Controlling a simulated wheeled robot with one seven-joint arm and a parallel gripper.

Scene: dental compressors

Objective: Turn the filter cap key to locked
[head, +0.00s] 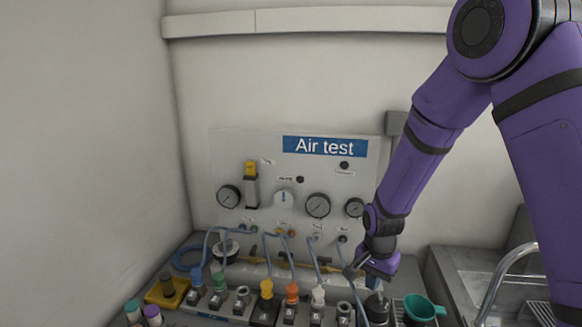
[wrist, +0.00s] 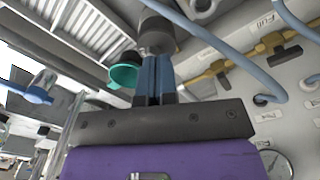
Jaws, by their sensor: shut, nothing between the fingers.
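My gripper (head: 374,285) points down at the right end of the bench, in front of the test panel. In the wrist view its two blue fingers (wrist: 154,72) are together with nothing between them. Their tips are at a dark grey cylinder (wrist: 157,36), which seems to be the dark pot (head: 377,308) below my gripper in the head view. I cannot tell whether they touch it. No part is clearly readable as the filter cap key, and no locked mark can be read. My gripper and arm may hide some of this spot.
A green cup (head: 424,309) stands close right of the pot; it also shows in the wrist view (wrist: 124,74). Blue hoses (head: 318,262) hang from the panel (head: 265,190). Several coloured fittings (head: 266,290) line the bench front. A sink tap (head: 500,270) is at right.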

